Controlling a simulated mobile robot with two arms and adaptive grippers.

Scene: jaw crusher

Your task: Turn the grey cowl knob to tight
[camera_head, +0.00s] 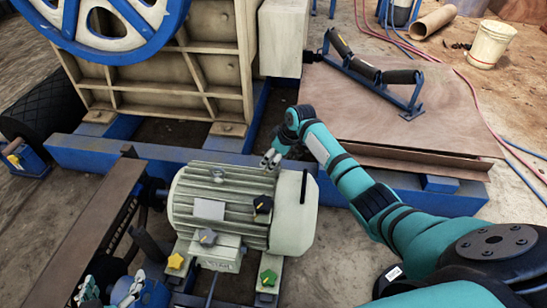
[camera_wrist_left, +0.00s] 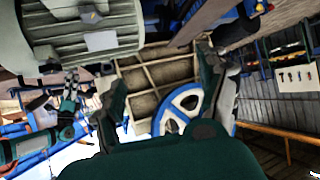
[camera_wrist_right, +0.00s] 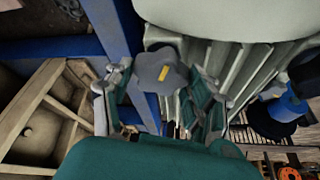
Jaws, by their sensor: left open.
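The grey cowl knob (camera_wrist_right: 160,72), star-shaped with a yellow mark, shows in the right wrist view beside the motor's pale ribs. My right gripper (camera_wrist_right: 160,78) has a finger at each side of it, and the fingertips appear to touch its edges. In the head view this gripper (camera_head: 271,159) is at the far edge of the motor (camera_head: 222,205), and I cannot make out the knob there. My left gripper (camera_head: 107,292) is low at the left of the head view, empty. In the left wrist view its fingers (camera_wrist_left: 165,90) are wide apart.
Other knobs are on or near the motor: black (camera_head: 262,204), another grey one (camera_head: 207,237), yellow (camera_head: 175,261) and green (camera_head: 268,278). The crusher frame (camera_head: 170,75) and its blue wheel (camera_head: 110,25) stand behind. A roller bracket (camera_head: 370,72) lies on the board at right.

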